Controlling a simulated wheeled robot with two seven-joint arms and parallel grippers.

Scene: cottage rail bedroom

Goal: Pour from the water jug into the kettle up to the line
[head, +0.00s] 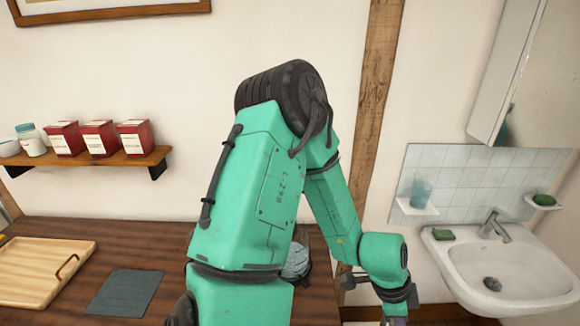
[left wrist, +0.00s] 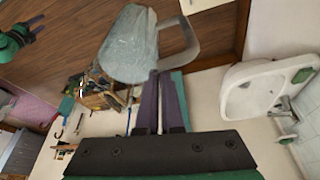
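The water jug (left wrist: 130,45) is grey-blue and translucent, with a grey loop handle, in the left wrist view. My left gripper (left wrist: 166,76) has its dark fingers close together at the lower end of that handle and appears shut on it. In the head view a pale grey-blue part of the jug (head: 298,264) shows behind my teal left arm. The left wrist (head: 385,258) is to its right. A small teal gripper, seemingly my right one (left wrist: 30,30), has its dark fingers apart. I cannot make out the kettle or its line; my arm covers part of the table.
The brown table (head: 60,230) carries a wooden tray (head: 40,265) and a dark cloth (head: 125,292) at left. Red tins (head: 98,138) stand on a wall shelf. A white sink (head: 510,270) is at right. A pale object (left wrist: 203,4), cut off by the frame, lies beyond the jug.

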